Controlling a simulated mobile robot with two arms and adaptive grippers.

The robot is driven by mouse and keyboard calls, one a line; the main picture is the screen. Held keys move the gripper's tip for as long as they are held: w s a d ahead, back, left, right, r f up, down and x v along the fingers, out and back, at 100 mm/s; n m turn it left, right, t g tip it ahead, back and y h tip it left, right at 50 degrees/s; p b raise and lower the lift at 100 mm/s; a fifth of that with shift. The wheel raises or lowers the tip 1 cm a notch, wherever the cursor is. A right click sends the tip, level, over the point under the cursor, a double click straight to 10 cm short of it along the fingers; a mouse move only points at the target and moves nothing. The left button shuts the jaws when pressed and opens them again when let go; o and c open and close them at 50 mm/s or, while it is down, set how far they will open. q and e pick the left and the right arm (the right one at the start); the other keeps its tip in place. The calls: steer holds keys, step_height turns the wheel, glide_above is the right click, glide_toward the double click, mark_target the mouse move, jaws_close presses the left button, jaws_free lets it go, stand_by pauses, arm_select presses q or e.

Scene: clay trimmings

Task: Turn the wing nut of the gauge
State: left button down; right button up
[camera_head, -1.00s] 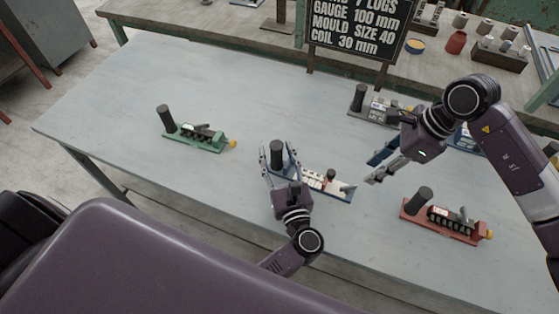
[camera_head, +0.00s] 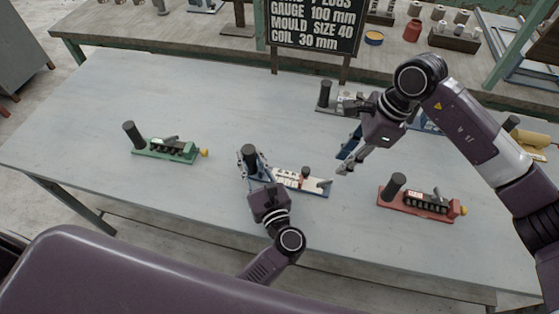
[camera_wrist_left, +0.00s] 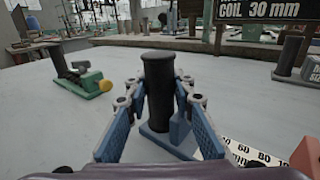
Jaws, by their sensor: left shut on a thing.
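The gauge in front of me has a blue base (camera_head: 316,193), a white scale strip (camera_head: 290,178), a black upright post (camera_head: 249,158) at its left end and a small dark knob (camera_head: 305,171) to the right. I cannot make out which part is the wing nut. My left gripper (camera_head: 253,163) is shut on the black post, which also stands upright between the fingers in the left wrist view (camera_wrist_left: 158,90). A blue upright piece (camera_wrist_left: 180,132) shows beside the post there. My right gripper (camera_head: 346,158) is open and empty, above the table to the right of the gauge.
A green gauge (camera_head: 168,150) stands on the left and a red one (camera_head: 418,204) on the right. A grey gauge (camera_head: 340,104) stands at the back, partly near my right arm. A black sign (camera_head: 316,24) stands behind the table. The table's left part (camera_head: 80,110) is clear.

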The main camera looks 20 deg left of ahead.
mark_target(326, 181)
steer(key=a+f+n+h, duration=0.1)
steer(key=f, duration=0.2)
steer(key=a+f+n+h, duration=0.1)
steer(key=f+n, duration=0.1)
steer(key=f, duration=0.1)
steer(key=a+f+n+h, duration=0.1)
steer(key=f, duration=0.2)
steer(key=shift+s+f+n+t+h, duration=0.1)
steer(key=shift+f+n+t+h, duration=0.2)
steer(key=shift+n, duration=0.1)
steer(key=shift+c, duration=0.5)
steer(key=shift+r, duration=0.1)
jaws_close()
